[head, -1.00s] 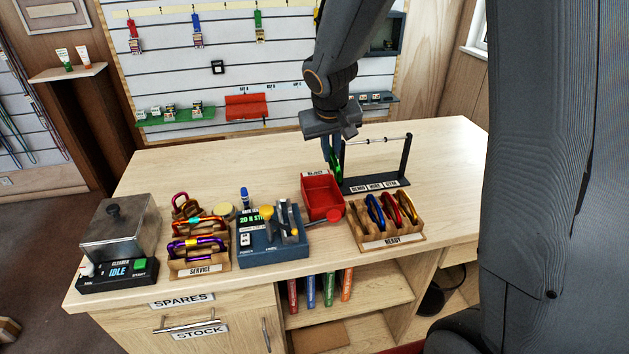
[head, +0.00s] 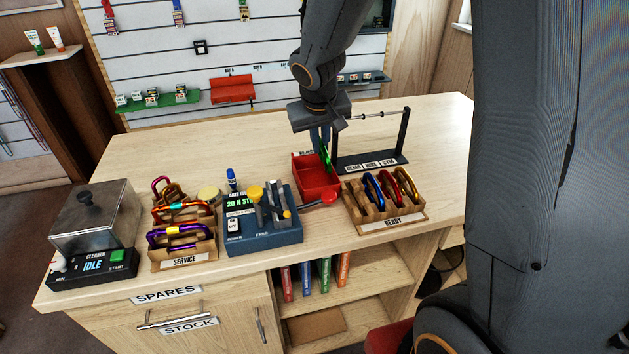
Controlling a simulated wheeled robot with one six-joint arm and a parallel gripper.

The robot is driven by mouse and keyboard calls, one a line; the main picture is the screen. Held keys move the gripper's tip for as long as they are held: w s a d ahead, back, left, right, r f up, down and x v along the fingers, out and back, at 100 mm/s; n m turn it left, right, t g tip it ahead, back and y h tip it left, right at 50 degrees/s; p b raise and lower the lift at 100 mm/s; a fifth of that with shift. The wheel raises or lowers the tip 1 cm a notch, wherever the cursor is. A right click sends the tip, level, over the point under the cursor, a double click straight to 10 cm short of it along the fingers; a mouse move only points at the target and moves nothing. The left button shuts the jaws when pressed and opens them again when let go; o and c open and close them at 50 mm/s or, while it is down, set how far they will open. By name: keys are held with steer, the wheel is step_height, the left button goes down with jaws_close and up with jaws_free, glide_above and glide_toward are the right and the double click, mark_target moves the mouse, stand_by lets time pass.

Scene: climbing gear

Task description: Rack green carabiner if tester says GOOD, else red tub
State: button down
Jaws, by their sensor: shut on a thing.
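My gripper (head: 321,142) points down and is shut on the green carabiner (head: 325,157). The carabiner hangs at the back right of the red tub (head: 318,190), near its rim; I cannot tell whether it is over the opening or beside it. The dark rack (head: 370,162) with a horizontal bar stands just right of my gripper, its bar looking empty of carabiners. The blue tester (head: 262,228) stands left of the tub. Its green display reads something like "20 N ST"; the rest is hidden or too small to read.
A wooden READY tray (head: 392,225) holds several coloured carabiners in front of the rack. A SERVICE tray (head: 185,260) holds more at left. A cleaner unit reading IDLE (head: 92,264) is at far left. The back of the table is clear.

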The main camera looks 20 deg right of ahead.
steer(key=c, duration=1.8)
jaws_free()
steer(key=shift+o, duration=0.2)
steer(key=shift+r, duration=0.1)
steer(key=b+v, duration=0.1)
steer(key=v, duration=0.6)
steer(key=shift+r, duration=0.3)
steer(key=shift+s+a, duration=0.1)
steer(key=shift+s, duration=0.05)
